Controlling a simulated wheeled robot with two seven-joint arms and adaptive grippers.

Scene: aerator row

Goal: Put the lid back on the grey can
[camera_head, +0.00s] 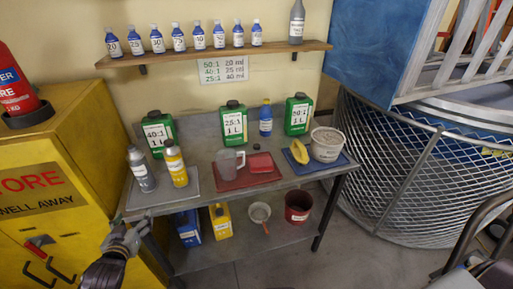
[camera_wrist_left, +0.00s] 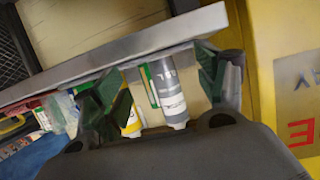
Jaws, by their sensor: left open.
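The grey can (camera_head: 142,170) stands upright on a grey mat (camera_head: 203,186) at the left of the bench, beside a yellow can (camera_head: 175,165). In the left wrist view, the grey can (camera_wrist_left: 167,90) appears upside down between the fingers but beyond them. A small dark round piece (camera_head: 232,149) lies on the bench behind the red mat; I cannot tell whether it is the lid. My left gripper (camera_head: 130,227) is open and empty, low in front of the bench's left front corner. Its fingers also show in the left wrist view (camera_wrist_left: 160,78). My right gripper is out of view.
A clear jug (camera_head: 230,162) and red piece (camera_head: 260,162) sit on the red mat (camera_head: 235,184). A blue mat (camera_head: 296,164) holds a yellow item and white tub (camera_head: 326,145). Green jugs stand behind. A yellow cabinet (camera_head: 70,190) is close left of my gripper.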

